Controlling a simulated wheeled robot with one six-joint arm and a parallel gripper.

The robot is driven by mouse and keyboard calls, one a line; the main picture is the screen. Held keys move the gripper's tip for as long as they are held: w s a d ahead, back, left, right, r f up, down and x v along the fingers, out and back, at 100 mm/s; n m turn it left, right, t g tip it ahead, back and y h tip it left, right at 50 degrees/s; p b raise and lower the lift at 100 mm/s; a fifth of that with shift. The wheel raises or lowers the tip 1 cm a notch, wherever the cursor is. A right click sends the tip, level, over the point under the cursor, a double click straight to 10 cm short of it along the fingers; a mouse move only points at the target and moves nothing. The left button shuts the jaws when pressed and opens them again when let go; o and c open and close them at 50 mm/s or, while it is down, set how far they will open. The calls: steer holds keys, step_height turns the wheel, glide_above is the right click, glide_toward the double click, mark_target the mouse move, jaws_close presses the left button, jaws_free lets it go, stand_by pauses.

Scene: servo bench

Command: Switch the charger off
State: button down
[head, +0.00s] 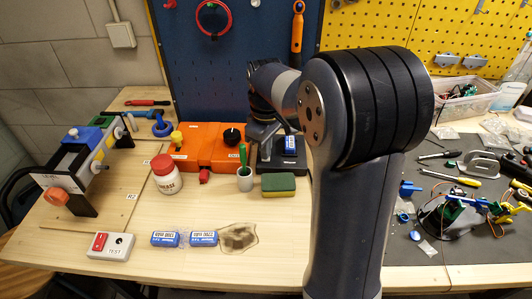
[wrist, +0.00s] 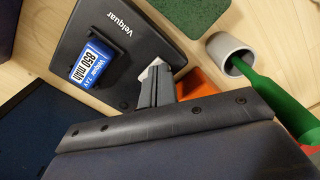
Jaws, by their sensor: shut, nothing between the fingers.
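The charger is a black box marked Velquar (wrist: 118,32); in the head view the black charger (head: 268,163) stands at the back middle of the bench, partly behind my arm. A blue battery (wrist: 92,57) sits in its slot; it also shows in the head view (head: 290,145). My gripper (wrist: 154,66) is shut and empty, its fingertips at or just above the charger's edge near the cup. I cannot tell whether they touch. No switch or lamp on the charger is clearly seen; the fingers may cover it.
A grey cup (head: 245,181) with a green-handled tool stands close to the charger, with a green-yellow sponge (head: 279,186) in front. An orange box (head: 205,152) is to the left. A test box (head: 109,246) and two blue batteries (head: 165,239) lie at the front left.

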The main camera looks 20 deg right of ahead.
steer(key=shift+r+p, duration=2.85)
steer(key=shift+r, duration=0.55)
steer(key=shift+f, duration=0.25)
step_height(320, 180, down, 7)
steer(key=b, duration=0.6)
steer(key=shift+r+b, duration=0.1)
steer(key=shift+b, duration=0.25)
steer(key=shift+r, duration=0.15)
step_height(320, 180, up, 8)
steer(key=s+p, duration=0.1)
steer(key=p, duration=0.5)
steer(key=shift+s, duration=0.25)
